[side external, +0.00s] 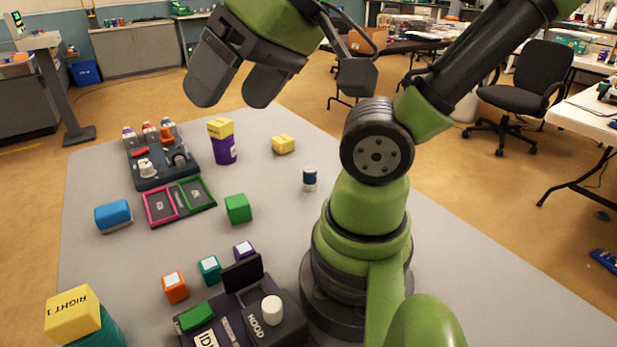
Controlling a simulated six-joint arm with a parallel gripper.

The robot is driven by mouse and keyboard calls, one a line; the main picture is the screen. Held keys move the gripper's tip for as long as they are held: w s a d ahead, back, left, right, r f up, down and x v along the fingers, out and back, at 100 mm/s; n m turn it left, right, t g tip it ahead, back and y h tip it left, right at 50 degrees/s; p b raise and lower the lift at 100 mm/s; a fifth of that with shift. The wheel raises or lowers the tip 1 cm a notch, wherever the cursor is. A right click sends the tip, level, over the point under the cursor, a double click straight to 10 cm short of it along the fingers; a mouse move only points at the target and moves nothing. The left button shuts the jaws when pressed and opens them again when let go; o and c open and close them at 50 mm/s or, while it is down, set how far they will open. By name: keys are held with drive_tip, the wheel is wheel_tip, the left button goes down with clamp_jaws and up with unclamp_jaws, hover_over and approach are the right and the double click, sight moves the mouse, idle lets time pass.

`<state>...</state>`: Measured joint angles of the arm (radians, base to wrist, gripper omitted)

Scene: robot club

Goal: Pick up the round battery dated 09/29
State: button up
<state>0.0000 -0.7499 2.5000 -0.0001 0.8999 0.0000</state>
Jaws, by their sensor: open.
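My gripper (232,92) is open and empty, raised high above the far part of the grey table. A small upright cylinder (309,179), dark blue with pale ends, stands alone right of the table's middle, near my arm's base. It looks like a round battery, but no date can be read on it. My gripper is up and to the left of it in the side view, clearly apart. A white cylinder (271,309) stands on a dark unit marked HOOD (270,328); I cannot tell what it is. No 09/29 label is legible anywhere.
A dark rack (150,182) with several small items stands far left, beside pink and green framed trays (163,205). Blue (113,215), green (238,208) and yellow (283,144) blocks, a purple-yellow stack (222,142) and a RIGHT 1 block (73,313) stand around. The table's middle is fairly clear.

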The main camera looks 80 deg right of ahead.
idle(0.4)
drive_tip(key=shift+c, duration=1.3)
